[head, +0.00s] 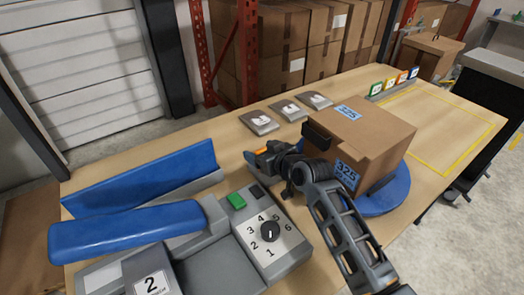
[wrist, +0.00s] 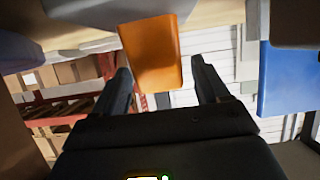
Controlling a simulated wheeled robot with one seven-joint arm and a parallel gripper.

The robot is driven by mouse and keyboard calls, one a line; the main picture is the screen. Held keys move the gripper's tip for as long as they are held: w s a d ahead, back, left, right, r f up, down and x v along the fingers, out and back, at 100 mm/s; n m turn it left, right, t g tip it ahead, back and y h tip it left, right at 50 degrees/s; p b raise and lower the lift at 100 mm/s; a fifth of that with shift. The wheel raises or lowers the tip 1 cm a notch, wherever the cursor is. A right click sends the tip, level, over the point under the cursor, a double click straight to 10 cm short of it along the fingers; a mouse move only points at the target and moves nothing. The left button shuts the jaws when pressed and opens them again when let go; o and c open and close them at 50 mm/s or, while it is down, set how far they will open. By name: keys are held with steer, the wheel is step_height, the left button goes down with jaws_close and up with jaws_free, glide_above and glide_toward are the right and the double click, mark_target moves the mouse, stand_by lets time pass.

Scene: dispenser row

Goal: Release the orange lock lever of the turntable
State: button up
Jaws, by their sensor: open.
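The orange lock lever (wrist: 151,52) shows large in the wrist view, in line with the gap between my two fingers. My gripper is open, with a finger on each side of the lever in the wrist view (wrist: 161,72). I cannot tell how deep the lever sits between the fingers or whether they touch it. The blue turntable (head: 388,196) carries a cardboard box (head: 375,130) labelled 325. My arm hides part of the turntable's near left side.
A grey control box (head: 268,250) with a numbered dial and green button stands front left, beside a blue-padded trough (head: 135,205). Several grey plates (head: 288,110) lie behind my gripper. Coloured number cards (head: 395,80) stand at the back right. The yellow-outlined table area (head: 455,125) is clear.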

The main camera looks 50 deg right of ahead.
steer(key=shift+c, duration=0.3)
jaws_close()
steer(key=shift+f, duration=0.1)
steer(key=shift+s+a+f+b, duration=0.1)
steer(key=shift+s+f+b, duration=0.05)
steer(key=shift+b, duration=0.85)
steer(key=shift+s+t+b, duration=0.1)
steer(key=shift+t+b, duration=0.3)
steer(key=shift+b, duration=0.1)
steer(key=shift+s+r+b, duration=0.1)
steer(key=shift+r+b, duration=0.15)
steer(key=shift+b, duration=0.15)
steer(key=shift+r, duration=0.1)
